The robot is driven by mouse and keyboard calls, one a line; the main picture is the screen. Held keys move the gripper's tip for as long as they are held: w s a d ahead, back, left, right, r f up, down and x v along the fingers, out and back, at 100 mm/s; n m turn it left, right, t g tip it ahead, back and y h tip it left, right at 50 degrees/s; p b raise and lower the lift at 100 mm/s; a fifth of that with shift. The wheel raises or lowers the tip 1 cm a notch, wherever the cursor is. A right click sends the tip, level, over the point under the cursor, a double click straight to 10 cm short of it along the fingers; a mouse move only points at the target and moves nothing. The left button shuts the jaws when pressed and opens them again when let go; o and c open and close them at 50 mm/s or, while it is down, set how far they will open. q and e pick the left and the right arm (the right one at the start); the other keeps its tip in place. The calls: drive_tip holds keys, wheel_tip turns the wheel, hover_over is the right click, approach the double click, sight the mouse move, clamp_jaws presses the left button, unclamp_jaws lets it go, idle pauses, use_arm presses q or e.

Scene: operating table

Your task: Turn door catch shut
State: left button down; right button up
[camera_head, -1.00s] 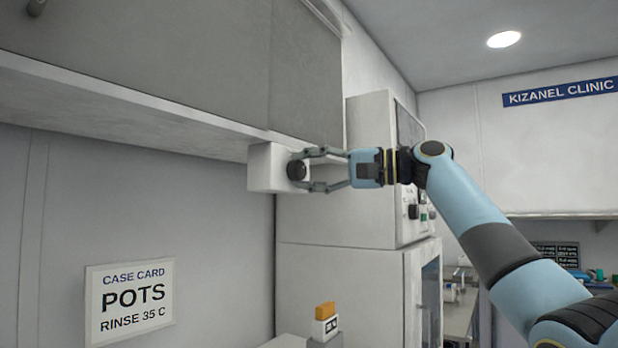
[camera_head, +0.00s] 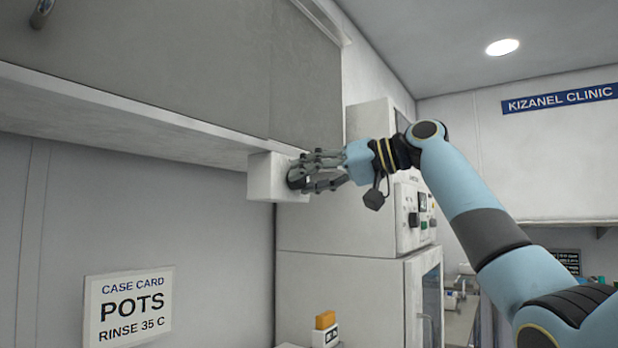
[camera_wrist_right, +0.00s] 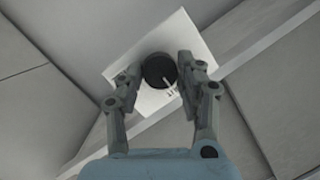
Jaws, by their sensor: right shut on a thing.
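The door catch is a round black knob (camera_wrist_right: 158,71) on a white box (camera_head: 264,177) under the wall cabinet's lower edge. In the right wrist view a pale pointer line on the knob slants down and right, towards small marks on the box face (camera_wrist_right: 142,101). My right gripper (camera_head: 297,176) is shut on the knob, with one finger on each side; it also shows in the right wrist view (camera_wrist_right: 158,80). In the head view the fingers hide much of the knob. My left gripper is not in view.
The grey cabinet door (camera_head: 180,65) is above the box. A white appliance (camera_head: 335,225) with dials stands behind, to the right. A sign (camera_head: 128,305) reading POTS is on the wall at lower left. An orange-topped item (camera_head: 325,328) stands below.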

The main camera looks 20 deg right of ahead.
drive_tip(key=shift+f, duration=0.15)
idle(0.4)
drive_tip(key=o, duration=1.2)
drive_tip(key=shift+c, duration=0.2)
drive_tip(key=v, duration=1.2)
drive_tip(key=shift+a, duration=0.1)
